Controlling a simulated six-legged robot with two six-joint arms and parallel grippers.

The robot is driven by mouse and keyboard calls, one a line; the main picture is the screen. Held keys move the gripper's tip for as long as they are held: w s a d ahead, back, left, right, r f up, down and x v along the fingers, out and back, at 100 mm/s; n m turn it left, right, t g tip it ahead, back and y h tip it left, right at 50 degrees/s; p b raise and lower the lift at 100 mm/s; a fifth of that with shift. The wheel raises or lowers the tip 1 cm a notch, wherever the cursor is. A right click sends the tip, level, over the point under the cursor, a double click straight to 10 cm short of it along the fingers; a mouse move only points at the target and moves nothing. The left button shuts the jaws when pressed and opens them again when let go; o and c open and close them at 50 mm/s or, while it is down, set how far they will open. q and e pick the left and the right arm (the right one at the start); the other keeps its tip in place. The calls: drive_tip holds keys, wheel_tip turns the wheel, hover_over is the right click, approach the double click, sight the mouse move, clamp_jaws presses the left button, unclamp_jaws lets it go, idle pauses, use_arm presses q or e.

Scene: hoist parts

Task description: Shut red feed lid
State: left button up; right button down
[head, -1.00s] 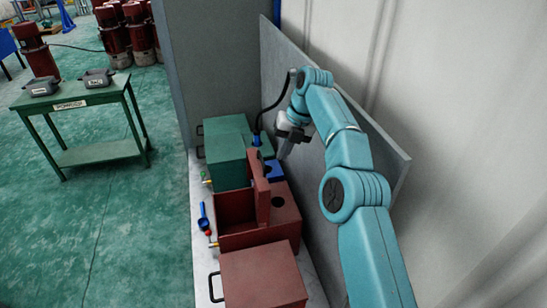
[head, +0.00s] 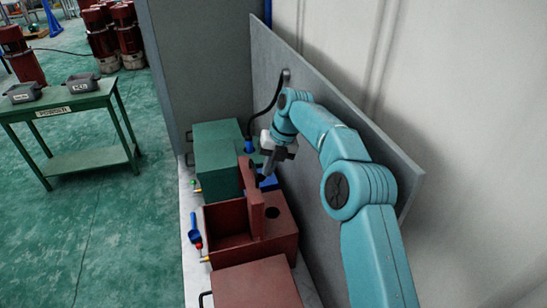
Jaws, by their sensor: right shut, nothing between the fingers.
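The red feed lid (head: 255,210) stands upright, hinged on the red feed box (head: 275,238). The box's left compartment is open and shows its dark red inside. My right gripper (head: 266,172) is shut and empty. It points down, just right of the lid's upper far end, above a small blue part (head: 268,184). I cannot tell whether it touches the lid. My left gripper is not in view.
A green box (head: 217,180) with its lid down stands behind the red one. Another red box (head: 255,285) is in front. A grey panel (head: 320,150) rises at right. A green table (head: 60,105) stands apart.

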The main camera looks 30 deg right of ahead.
sight(250, 193)
drive_tip(key=shift+x, duration=1.2)
drive_tip(key=shift+a+r, duration=0.1)
